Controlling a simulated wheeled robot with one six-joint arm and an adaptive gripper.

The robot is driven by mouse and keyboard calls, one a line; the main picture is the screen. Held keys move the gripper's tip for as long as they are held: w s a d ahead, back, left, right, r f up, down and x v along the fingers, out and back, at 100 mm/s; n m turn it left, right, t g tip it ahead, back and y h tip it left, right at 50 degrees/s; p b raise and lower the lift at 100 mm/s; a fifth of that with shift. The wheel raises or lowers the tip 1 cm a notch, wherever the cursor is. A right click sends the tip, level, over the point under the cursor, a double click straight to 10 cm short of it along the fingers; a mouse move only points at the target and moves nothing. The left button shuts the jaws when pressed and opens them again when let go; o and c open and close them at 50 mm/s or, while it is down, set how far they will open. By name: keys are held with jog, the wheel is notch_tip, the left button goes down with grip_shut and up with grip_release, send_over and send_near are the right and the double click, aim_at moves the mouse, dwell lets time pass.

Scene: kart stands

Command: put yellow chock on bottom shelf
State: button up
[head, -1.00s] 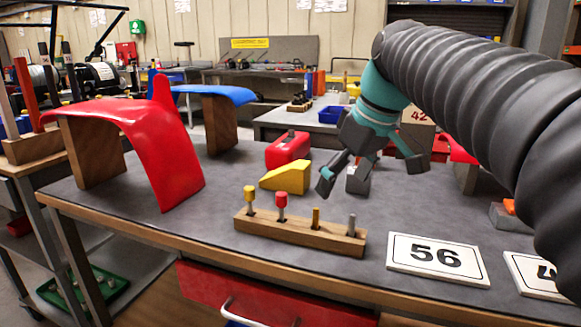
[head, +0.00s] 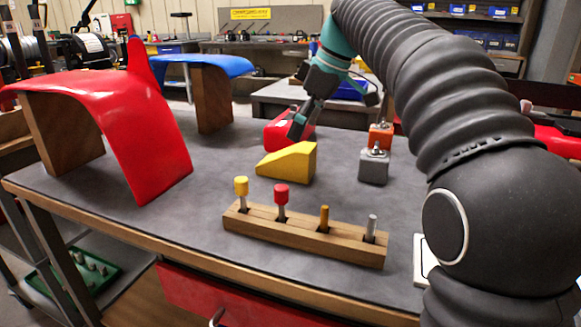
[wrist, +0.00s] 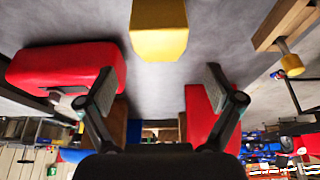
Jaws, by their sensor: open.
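The yellow chock (head: 288,162), a wedge with a sloped top, sits on the grey bench top behind a wooden peg block. Its yellow end (wrist: 158,28) shows at the top of the wrist view, beyond and between my fingers. My gripper (head: 335,112) is open and empty, above and just behind the chock, apart from it. Both spread fingers of my gripper (wrist: 160,85) show in the wrist view. A lower shelf (head: 135,252) shows in part under the bench top at the lower left, with a green tray (head: 92,278) on it.
The peg block (head: 305,235) stands in front of the chock. A red case (head: 285,130) lies close behind it. Grey (head: 373,168) and orange (head: 381,135) weights stand to the right. A red fender (head: 130,105) fills the left side.

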aim_at(292, 149)
jog(key=shift+b+x, duration=0.55)
jog(key=shift+x, duration=2.85)
jog(key=c, duration=1.6)
jog(key=shift+r, duration=0.2)
notch_tip(292, 149, up, 4)
jog(key=shift+d+r+p, duration=0.1)
jog(key=shift+r+p, duration=0.1)
jog(key=shift+p, duration=0.5)
jog(key=d+r, duration=0.2)
jog(key=d, duration=0.1)
jog(key=s+d+r+p, duration=0.1)
jog(key=d+r, duration=0.1)
jog(key=d, duration=0.2)
jog(key=d+r, duration=0.2)
jog(key=d, duration=0.2)
jog(key=shift+s+d+r, duration=0.1)
jog(key=shift+s+r, duration=0.05)
jog(key=shift+s, duration=0.25)
